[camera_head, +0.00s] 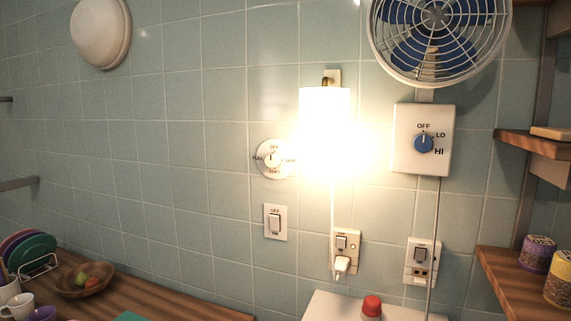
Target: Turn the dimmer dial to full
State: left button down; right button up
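A round pale dial (272,159) is on the tiled wall at the middle, just left of the glowing lamp. OFF is printed at its top. Smaller words stand at its left, right and bottom, but they are too small to read surely. Its dark pointer mark appears close to vertical; which end is the pointer I cannot tell. The wall lamp (325,125) is lit brightly, and its glare washes over the dial's right side. Neither of my grippers is in view.
A fan control box (405,122) with a blue knob (424,143) is right of the lamp, below a fan (438,38). A rocker switch (275,222) sits below the dial. Wooden shelves (520,280) stand at the right. A counter (180,304) holds a fruit bowl (84,284).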

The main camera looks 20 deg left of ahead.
aim_at(272, 159)
jog(key=k+j+u, duration=0.15)
jog(key=u, duration=0.8)
